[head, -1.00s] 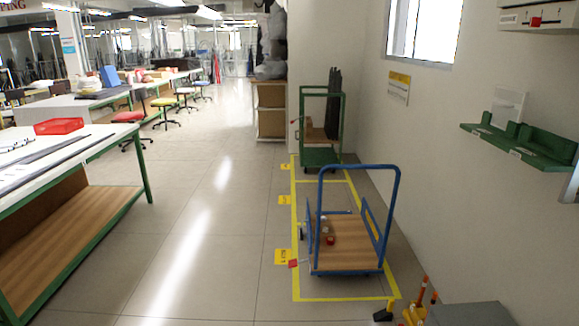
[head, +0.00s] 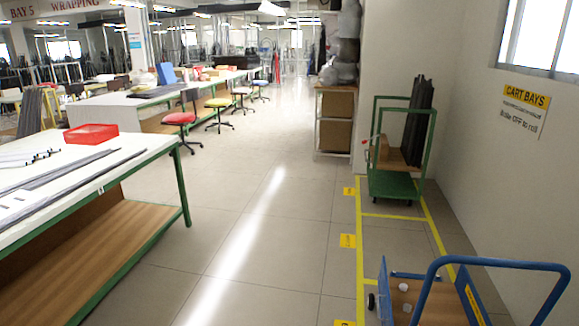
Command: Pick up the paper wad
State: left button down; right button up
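Two small pale lumps lie on the wooden deck of the blue cart at the lower right: an upper lump (head: 404,287) and a lower lump (head: 407,308). Either may be the paper wad, but they are too small to tell for sure. The blue cart (head: 500,263) is cut off by the bottom edge, so part of its deck is hidden. Neither of my grippers is in view.
A green cart (head: 395,185) with dark upright pieces stands beyond the blue one, inside yellow floor lines (head: 360,240). A long workbench (head: 150,152) with a red tray (head: 90,133) is on the left. The middle floor aisle (head: 270,220) is clear.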

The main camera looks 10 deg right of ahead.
aim_at(403, 287)
jog(key=i+j, duration=0.2)
jog(key=i, duration=0.55)
jog(key=i+j+u, duration=0.1)
jog(key=i, duration=0.65)
jog(key=i+j, duration=0.2)
jog(key=i, duration=0.55)
jog(key=j+u, duration=0.05)
